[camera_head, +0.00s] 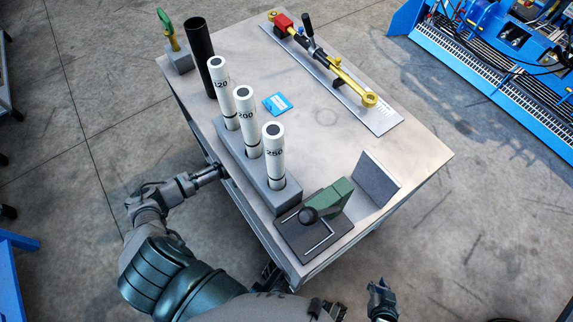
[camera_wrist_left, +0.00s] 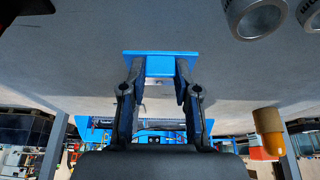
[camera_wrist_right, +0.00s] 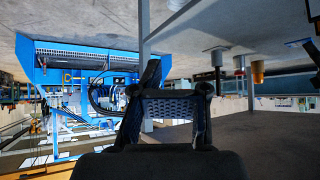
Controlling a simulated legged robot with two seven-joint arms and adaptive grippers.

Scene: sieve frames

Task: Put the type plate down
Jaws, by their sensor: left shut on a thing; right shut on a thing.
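The type plate is a small blue plate (camera_head: 277,103) with white print, seen beside the white tubes in the head view. In the left wrist view the blue plate (camera_wrist_left: 160,66) lies across the fingertips of my left gripper (camera_wrist_left: 160,80), which is shut on it. A grey surface shows close behind the plate; whether they touch I cannot tell. In the head view my left arm reaches the table's left edge, and its fingertips are not clear. My right gripper (camera_head: 380,300) is low, off the table's front edge. In the right wrist view a dark blue textured piece (camera_wrist_right: 172,105) shows between its fingers.
White tubes (camera_head: 246,120) stand in a grey block near the plate.

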